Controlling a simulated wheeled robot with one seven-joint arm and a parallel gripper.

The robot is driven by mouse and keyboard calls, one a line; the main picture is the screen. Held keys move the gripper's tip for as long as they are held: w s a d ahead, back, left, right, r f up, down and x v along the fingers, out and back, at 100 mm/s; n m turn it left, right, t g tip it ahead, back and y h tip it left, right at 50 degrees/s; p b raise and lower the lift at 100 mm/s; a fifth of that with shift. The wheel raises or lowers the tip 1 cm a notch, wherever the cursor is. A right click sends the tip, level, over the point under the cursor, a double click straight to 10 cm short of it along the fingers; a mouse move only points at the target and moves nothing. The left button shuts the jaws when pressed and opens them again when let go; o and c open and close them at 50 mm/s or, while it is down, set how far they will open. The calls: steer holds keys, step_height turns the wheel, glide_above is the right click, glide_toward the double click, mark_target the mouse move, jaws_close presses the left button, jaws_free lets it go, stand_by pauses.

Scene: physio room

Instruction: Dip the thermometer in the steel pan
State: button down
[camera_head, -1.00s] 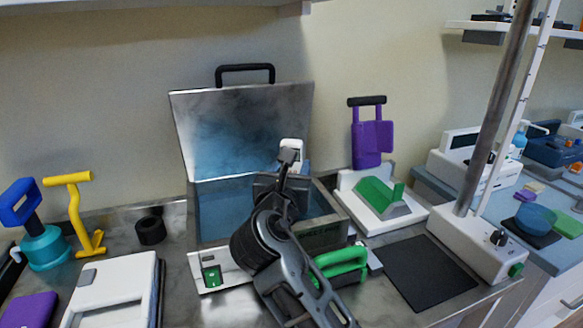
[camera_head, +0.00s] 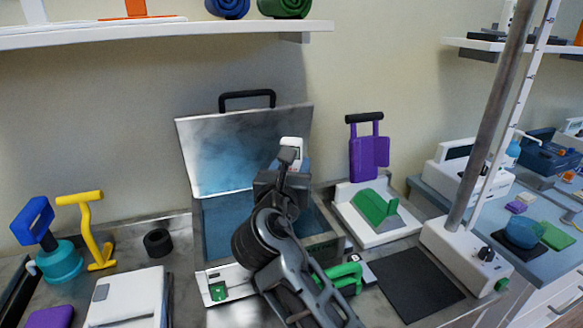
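The steel pan (camera_head: 220,215) is a rectangular bath with blue-grey inner walls. Its steel lid (camera_head: 240,150) stands open at the back, with a black handle on top. The thermometer (camera_head: 291,145) has a white head with a small dark display, and it shows upright just beyond my gripper (camera_head: 287,165), over the pan. My arm covers the front right of the pan and hides the gripper's fingertips. The thermometer's lower part is hidden too, so I cannot tell whether it is in the pan or whether the fingers are closed on it.
Right of the pan stand a white base with a green block (camera_head: 375,205), a purple handled piece (camera_head: 368,155), a black mat (camera_head: 415,285) and a steel pole (camera_head: 490,115). A green handle (camera_head: 345,275) is close by my arm. Left are a yellow T-handle (camera_head: 90,225) and black ring (camera_head: 158,242).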

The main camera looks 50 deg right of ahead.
step_height(320, 180, up, 4)
steer(key=shift+f, duration=0.15)
stand_by(0.3)
stand_by(1.8)
